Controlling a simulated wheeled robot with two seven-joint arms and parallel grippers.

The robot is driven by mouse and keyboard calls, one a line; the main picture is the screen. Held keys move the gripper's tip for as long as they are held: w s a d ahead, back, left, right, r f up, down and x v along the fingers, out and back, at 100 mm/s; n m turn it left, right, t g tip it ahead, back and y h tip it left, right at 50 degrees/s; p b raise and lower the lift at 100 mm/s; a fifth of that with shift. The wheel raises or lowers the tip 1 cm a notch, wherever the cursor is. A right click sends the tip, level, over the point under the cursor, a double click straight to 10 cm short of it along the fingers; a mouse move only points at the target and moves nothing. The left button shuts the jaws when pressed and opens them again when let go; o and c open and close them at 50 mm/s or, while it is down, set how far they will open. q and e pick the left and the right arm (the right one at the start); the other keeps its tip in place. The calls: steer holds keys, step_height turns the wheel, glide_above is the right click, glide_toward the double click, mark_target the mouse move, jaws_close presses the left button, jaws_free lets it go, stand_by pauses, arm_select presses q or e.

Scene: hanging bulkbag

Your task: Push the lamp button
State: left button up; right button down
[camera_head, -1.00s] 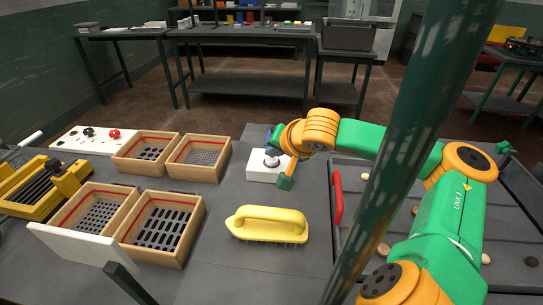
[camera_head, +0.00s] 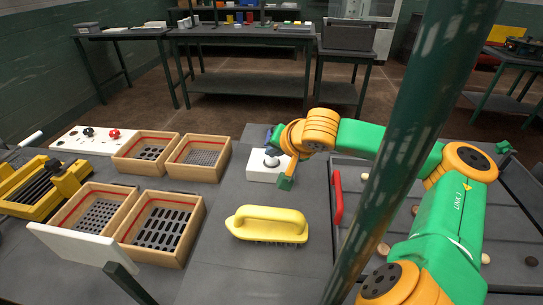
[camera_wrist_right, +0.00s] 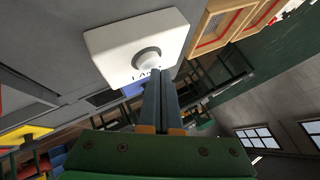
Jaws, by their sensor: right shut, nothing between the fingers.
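The lamp button is a light round knob in a grey ring on a white box (camera_head: 254,168), which sits on the grey table. The right wrist view shows the button (camera_wrist_right: 148,59) close up, with partly covered lettering beside it. My right gripper (camera_head: 276,153) is at the box, beside or over the button. Its two blue fingers (camera_wrist_right: 161,74) are shut with nothing between them. Their tips overlap the edge of the button's ring in the right wrist view; I cannot tell whether they touch it. My left gripper is not in view.
A yellow brush (camera_head: 268,224) lies in front of the box. Wooden boxes with grates (camera_head: 203,173) stand to the left. A red handle (camera_head: 337,198) on a dark tray lies to the right. A green post (camera_head: 412,130) crosses the view in front of my right arm.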

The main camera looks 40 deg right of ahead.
mark_target(273, 162)
steer(key=shift+f, duration=0.1)
stand_by(0.4)
steer(key=shift+f+b, duration=0.4)
steer(key=shift+b, duration=0.1)
steer(key=shift+r, duration=0.2)
steer(key=shift+r+p, duration=0.3)
steer(key=shift+p, duration=0.25)
step_height(273, 162, up, 6)
steer(key=p, duration=0.6)
steer(key=shift+r, duration=0.2)
steer(key=shift+f, duration=0.2)
